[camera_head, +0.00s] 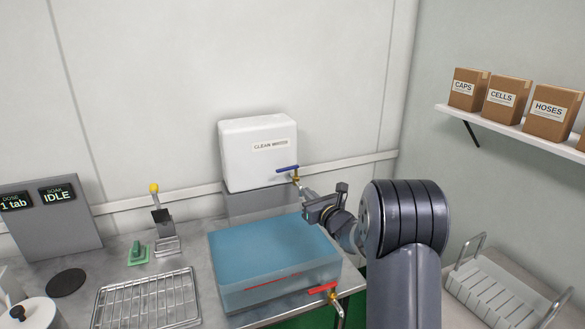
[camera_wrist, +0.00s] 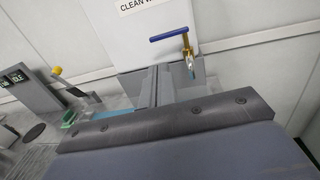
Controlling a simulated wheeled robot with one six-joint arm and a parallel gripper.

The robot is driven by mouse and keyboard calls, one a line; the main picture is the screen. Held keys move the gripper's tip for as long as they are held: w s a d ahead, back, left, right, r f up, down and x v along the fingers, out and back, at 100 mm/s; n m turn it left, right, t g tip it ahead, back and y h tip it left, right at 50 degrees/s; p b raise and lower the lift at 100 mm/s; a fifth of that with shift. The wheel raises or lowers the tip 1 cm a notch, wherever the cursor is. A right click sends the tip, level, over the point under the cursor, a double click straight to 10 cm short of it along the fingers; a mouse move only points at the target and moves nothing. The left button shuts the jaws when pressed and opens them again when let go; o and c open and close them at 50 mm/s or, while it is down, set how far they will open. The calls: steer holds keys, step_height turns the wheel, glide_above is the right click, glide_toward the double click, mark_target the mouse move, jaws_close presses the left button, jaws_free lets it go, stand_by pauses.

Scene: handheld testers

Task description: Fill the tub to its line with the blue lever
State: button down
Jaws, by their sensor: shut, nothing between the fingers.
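The blue lever (camera_head: 287,169) sits on the brass tap of the white clean-water tank (camera_head: 258,152). It points left, crosswise, and also shows in the wrist view (camera_wrist: 169,35). The clear tub (camera_head: 232,299) stands below and holds blue water (camera_head: 270,249). A red line (camera_head: 272,281) marks its front wall; I cannot tell exactly how the water level sits against it. My gripper (camera_head: 307,194) is shut and empty, just below and right of the tap, apart from the lever. A bluish bit shows under the spout (camera_wrist: 190,69); I cannot tell if water runs.
A red lever (camera_head: 322,288) is on a tap at the tub's lower front right. A wire rack (camera_head: 147,300), a yellow-tipped lever stand (camera_head: 163,225) and a display panel reading IDLE (camera_head: 50,222) stand to the left. Boxes (camera_head: 551,112) sit on a right-hand shelf.

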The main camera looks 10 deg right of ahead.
mark_target(283, 171)
steer(key=p+x, duration=0.4)
steer(key=x, duration=0.9)
steer(key=shift+p, duration=0.35)
steer(key=shift+w+a, duration=0.1)
steer(key=shift+w, duration=0.25)
steer(key=shift+f, duration=0.1)
